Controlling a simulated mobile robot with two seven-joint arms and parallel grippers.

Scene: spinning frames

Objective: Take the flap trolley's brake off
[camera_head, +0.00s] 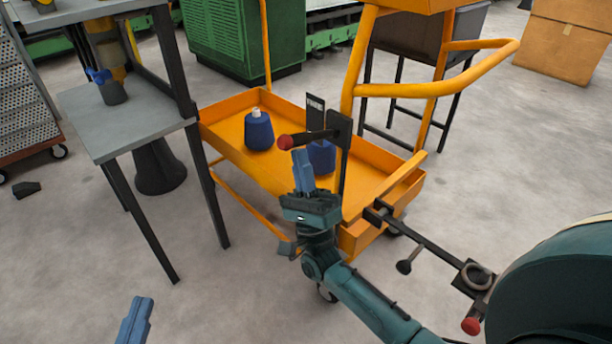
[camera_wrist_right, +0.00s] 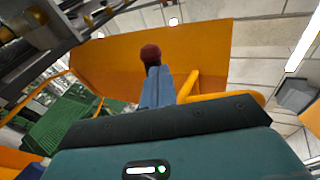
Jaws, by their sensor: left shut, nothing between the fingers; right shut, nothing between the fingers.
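The orange trolley (camera_head: 270,178) stands in the middle of the head view. On its near side is an upright black post with a black lever ending in a red knob (camera_head: 285,142), pointing left. A small dark plate (camera_head: 315,108) with pale lettering stands behind the lever. My right gripper (camera_head: 301,158) is shut and empty, its blue fingertips just below the lever near the knob. In the right wrist view the red knob (camera_wrist_right: 150,53) shows right at the fingertips (camera_wrist_right: 157,72); I cannot tell whether they touch. My left gripper (camera_head: 143,303) is shut and empty, low at the left.
A grey table (camera_head: 125,128) stands close on the left. Bare floor (camera_head: 80,250) lies at the front left.

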